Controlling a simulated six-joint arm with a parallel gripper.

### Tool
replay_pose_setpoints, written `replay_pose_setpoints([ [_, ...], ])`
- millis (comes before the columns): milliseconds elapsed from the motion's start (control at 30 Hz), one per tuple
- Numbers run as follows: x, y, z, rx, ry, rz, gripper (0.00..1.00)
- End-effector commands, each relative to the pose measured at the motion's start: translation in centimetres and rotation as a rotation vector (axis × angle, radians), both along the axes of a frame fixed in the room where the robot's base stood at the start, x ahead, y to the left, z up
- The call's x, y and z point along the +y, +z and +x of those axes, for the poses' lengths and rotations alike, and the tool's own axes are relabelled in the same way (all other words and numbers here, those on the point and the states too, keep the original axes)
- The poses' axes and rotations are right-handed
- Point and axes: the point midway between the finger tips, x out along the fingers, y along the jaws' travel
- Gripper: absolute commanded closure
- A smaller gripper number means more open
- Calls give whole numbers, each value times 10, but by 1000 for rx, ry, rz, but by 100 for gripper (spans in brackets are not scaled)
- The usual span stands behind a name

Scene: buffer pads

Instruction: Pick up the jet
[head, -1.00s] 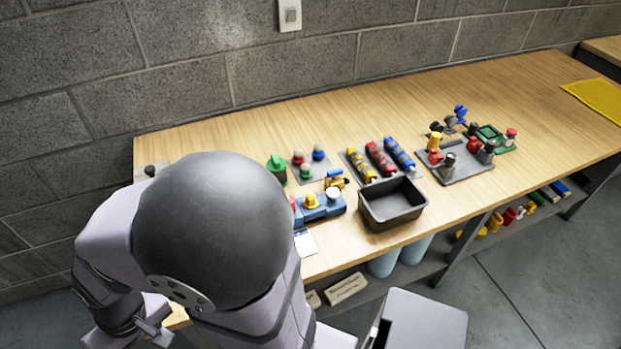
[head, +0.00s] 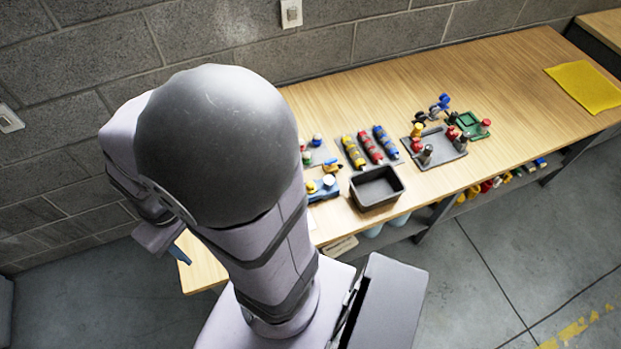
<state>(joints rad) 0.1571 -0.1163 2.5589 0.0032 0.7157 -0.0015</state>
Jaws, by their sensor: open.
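I cannot make out a jet for certain in the head view; the small parts on the bench are too small to tell apart. My gripper (head: 163,243) is at the lower left, beyond the bench's near left corner, partly hidden by my own arm. It is open, and its fingers are hard to make out. A small blue piece (head: 181,254) shows just beside it, and I cannot tell what it is or whether it touches the gripper. My arm hides the left part of the bench.
The wooden bench (head: 330,85) runs to the right. A black bin (head: 377,204) stands at its front edge, near a blue part with a yellow knob (head: 326,184). Red, yellow and blue cylinders (head: 369,147) lie behind. A grey tray (head: 447,149) and yellow mat (head: 585,87) are farther right.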

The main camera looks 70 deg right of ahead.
Motion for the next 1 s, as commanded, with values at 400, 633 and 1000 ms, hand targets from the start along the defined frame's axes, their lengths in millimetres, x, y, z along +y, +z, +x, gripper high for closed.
replay_pose_setpoints([
  [400, -96, -65, -56, 91, -580, 64, 58],
  [633, -136, -105, -94, 98, -1018, 154, 58],
  [1000, -218, -154, -120, -59, -2029, 302, 58],
])
